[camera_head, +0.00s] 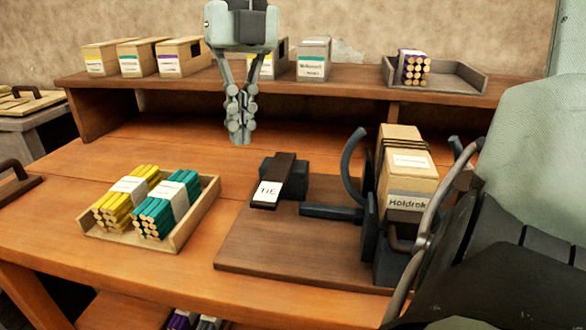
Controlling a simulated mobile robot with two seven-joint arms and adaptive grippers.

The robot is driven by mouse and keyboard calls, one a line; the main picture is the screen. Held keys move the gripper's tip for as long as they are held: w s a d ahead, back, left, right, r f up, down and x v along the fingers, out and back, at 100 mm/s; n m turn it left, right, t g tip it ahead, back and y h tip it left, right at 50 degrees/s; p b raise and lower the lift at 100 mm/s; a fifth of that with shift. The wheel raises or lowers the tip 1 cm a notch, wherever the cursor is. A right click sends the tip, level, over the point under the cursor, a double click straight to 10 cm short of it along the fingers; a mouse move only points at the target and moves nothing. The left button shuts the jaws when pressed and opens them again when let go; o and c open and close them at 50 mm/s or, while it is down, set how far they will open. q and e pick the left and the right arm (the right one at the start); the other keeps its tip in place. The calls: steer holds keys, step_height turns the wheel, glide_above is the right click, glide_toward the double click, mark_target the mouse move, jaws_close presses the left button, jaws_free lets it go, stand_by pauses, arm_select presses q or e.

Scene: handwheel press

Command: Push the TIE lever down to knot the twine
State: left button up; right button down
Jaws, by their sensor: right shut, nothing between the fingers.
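The TIE lever (284,170) is a dark bar with a white "TIE" label at its near end. It is joined to a dark block on the brown press base (255,250). The box labelled "Holdrok" (411,186) stands at the press, with dark bands of twine over its top. My right gripper (240,138) hangs fingers down, shut and empty, above and to the left of the lever in the picture, apart from it. My left gripper is not in view.
Curved handwheel parts (353,168) rise beside the box. A wooden tray (205,213) with yellow and teal stick bundles stands left of the press. Boxes and a grey tray (455,86) line the back shelf. My arm covers the right side.

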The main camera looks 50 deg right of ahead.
mark_target(266, 194)
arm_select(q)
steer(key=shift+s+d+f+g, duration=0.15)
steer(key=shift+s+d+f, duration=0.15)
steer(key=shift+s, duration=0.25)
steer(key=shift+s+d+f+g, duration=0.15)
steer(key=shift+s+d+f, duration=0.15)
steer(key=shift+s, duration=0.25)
arm_select(e)
steer(key=shift+s+d+f+g+h, duration=0.1)
steer(key=shift+s+d+g+h, duration=0.1)
steer(key=shift+s+d, duration=0.3)
steer(key=shift+s+d+f+g+h, duration=0.1)
steer(key=shift+s+d+g+h, duration=0.1)
steer(key=shift+s, duration=0.45)
steer(key=shift+f, duration=0.3)
steer(key=shift+s+f, duration=0.15)
steer(key=shift+f, duration=0.8)
step_height(266, 194, down, 4)
steer(key=b, duration=0.3)
steer(key=shift+s+a, duration=0.1)
steer(key=shift+a, duration=0.05)
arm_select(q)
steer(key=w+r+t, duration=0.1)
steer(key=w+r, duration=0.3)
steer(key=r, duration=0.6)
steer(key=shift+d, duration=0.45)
arm_select(e)
steer(key=shift+f, duration=0.2)
